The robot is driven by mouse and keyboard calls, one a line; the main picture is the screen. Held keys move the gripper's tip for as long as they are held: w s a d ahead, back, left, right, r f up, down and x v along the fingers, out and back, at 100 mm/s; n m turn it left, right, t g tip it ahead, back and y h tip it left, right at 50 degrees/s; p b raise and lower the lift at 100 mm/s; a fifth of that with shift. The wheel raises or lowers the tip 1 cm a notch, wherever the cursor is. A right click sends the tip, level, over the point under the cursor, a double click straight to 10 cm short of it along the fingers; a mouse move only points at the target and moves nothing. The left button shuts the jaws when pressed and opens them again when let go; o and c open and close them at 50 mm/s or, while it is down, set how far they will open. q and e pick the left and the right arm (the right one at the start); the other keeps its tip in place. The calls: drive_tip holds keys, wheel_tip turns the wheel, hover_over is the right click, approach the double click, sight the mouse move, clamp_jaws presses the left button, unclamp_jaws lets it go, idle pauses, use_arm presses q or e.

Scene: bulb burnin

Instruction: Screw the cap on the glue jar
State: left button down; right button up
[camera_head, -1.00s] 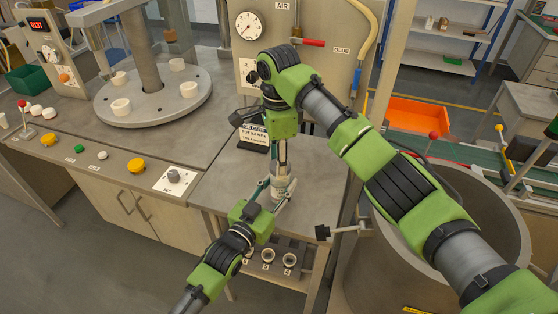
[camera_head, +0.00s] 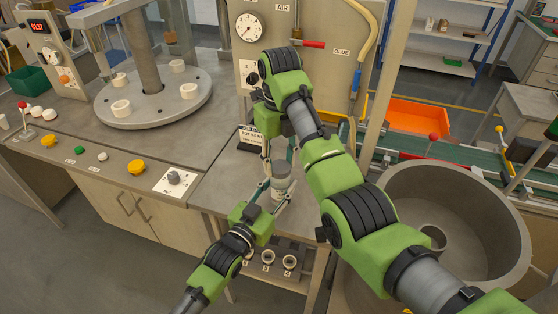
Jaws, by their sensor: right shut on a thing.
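The glue jar (camera_head: 281,184), small and pale grey, stands upright on the grey bench top near its front edge. My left gripper (camera_head: 276,190) reaches in from the front, with its fingers on either side of the jar and closed against it. My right gripper (camera_head: 273,156) comes down from above, just behind and above the jar top. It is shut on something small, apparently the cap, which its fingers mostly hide. I cannot tell whether the cap touches the jar's mouth.
A grey panel (camera_head: 309,72) with gauge, red handle and yellow hose stands behind. A shelf with round holders (camera_head: 289,262) is below the bench front. A large grey drum (camera_head: 455,190) is at right.

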drive_tip(key=shift+r, duration=0.15)
drive_tip(key=o, duration=0.7)
drive_tip(key=shift+c, duration=0.3)
